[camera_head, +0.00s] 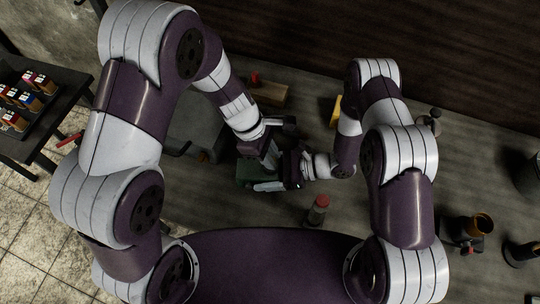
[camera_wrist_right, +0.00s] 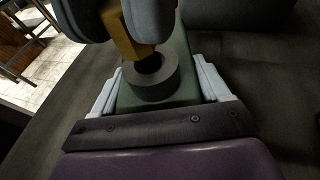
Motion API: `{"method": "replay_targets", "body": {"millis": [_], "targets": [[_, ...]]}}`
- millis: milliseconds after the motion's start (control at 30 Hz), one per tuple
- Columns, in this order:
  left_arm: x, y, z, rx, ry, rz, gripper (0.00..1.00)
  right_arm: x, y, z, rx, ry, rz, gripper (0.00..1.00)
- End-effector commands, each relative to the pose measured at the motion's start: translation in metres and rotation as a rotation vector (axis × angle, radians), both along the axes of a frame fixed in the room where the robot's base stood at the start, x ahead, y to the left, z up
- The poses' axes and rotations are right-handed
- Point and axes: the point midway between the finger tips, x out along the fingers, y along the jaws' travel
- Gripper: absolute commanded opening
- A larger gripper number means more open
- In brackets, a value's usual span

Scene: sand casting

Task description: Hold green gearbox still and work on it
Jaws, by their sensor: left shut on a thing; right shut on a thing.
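The green gearbox (camera_head: 244,173) lies on the workbench in the middle of the head view, partly covered by my grippers. In the right wrist view its green body (camera_wrist_right: 184,62) sits between the pale fingers of my right gripper (camera_wrist_right: 158,92), which is shut on it. A dark grey round collar (camera_wrist_right: 153,88) stands on top of the gearbox. My left gripper (camera_wrist_right: 118,18) is shut on a yellow-brown piece (camera_wrist_right: 122,42) whose lower end meets the collar. How deep it sits is hidden. In the head view my left gripper (camera_head: 264,152) is above the gearbox.
A bottle with a red top (camera_head: 318,210) stands in front of the gearbox. A wooden block (camera_head: 268,93) and a yellow item (camera_head: 335,112) lie behind. A cup-like part in a stand (camera_head: 478,227) is at right. A side table (camera_head: 45,115) with small boxes is at left.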

Motion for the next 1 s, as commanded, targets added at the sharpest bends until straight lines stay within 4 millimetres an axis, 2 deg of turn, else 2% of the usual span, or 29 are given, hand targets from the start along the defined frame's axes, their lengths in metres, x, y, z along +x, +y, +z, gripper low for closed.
{"method": "replay_targets", "body": {"millis": [500, 1000], "targets": [[0.0, 0.0, 0.023, 0.0, 0.0, 0.0, 0.0, 0.0, 0.0, 0.0, 0.0, -0.001, -0.001, 0.58], [0.0, 0.0, 0.024, 0.001, 0.0, 0.0, 0.0, -0.001, 0.0, 0.0, 0.0, 0.001, 0.001, 0.57]]}}
